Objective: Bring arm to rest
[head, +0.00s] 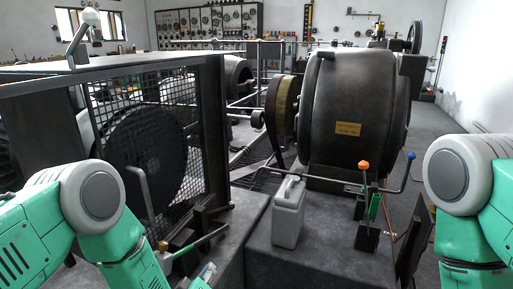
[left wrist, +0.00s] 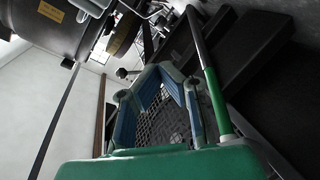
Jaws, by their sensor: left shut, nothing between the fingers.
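My left arm comes in from the lower left in the head view. Part of my left gripper (head: 205,274) shows at the bottom edge there, beside a green-tipped rod (head: 202,242). In the left wrist view my left gripper (left wrist: 158,74) is shut and empty, its blue-grey fingers drawn together at the tips. A long rod with a green end (left wrist: 222,115) runs just right of the fingers; I cannot tell whether they touch. My right arm (head: 465,175) shows only at the right edge of the head view. Its gripper is out of view.
A mesh-guarded machine (head: 150,150) stands close at left. A large dark dynamo (head: 350,105) with a belt wheel (head: 282,105) stands ahead. A grey jug (head: 288,213) and levers with an orange knob (head: 363,165) and blue knob (head: 411,156) stand before it. Grey floor lies at right.

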